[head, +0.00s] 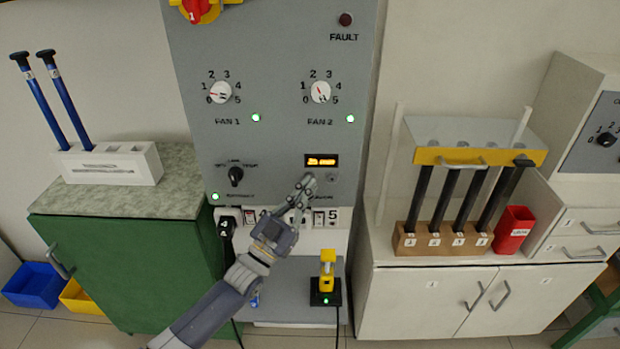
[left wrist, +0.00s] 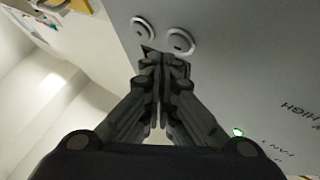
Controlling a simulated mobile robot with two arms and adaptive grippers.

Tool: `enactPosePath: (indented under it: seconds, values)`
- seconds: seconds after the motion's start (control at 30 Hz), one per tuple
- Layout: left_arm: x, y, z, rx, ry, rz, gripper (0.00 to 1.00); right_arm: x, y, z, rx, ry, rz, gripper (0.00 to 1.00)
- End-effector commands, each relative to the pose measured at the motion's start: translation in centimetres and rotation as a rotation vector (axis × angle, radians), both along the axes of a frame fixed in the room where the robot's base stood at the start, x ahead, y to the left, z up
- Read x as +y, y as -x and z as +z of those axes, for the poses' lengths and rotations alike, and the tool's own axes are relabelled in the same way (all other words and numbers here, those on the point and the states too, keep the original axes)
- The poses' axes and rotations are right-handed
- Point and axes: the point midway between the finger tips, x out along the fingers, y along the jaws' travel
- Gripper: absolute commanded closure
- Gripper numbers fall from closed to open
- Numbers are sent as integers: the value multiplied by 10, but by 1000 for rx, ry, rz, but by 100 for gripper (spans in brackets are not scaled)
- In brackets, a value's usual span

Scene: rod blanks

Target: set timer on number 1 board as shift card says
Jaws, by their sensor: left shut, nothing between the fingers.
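The grey board (head: 277,120) stands upright in the middle of the head view, with a red and yellow switch marked 1 (head: 196,10) at its top. The timer's orange-lit display (head: 321,160) is low on the board's right side; its digits are too small to read surely. My left gripper (head: 309,182) is shut and empty just below the display, over part of the timer's button area. In the left wrist view, two round buttons (left wrist: 180,41) lie just beyond the fingertips (left wrist: 164,60); I cannot tell whether they touch. No shift card can be made out. My right gripper is not in view.
Two fan dials (head: 220,92) and a black selector knob (head: 235,176) sit on the board. Numbered sockets run below, with a yellow device (head: 327,272) on a black base. A green cabinet (head: 120,255) stands left; a white cabinet (head: 400,300) with a rod rack stands right.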

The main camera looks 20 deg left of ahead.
Motion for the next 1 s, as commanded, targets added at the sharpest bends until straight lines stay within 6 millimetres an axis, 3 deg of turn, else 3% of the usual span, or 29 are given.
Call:
enactPosePath:
  seconds: [0.17, 0.6, 1.0]
  values:
    - [-2, 6, 2, 0, 1, 0, 100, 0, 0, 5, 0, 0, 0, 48]
    - [-13, 45, 1, 1, 1, 0, 100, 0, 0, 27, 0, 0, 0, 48]
    - [-14, 48, 0, 0, 0, 0, 100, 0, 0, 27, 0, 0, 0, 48]
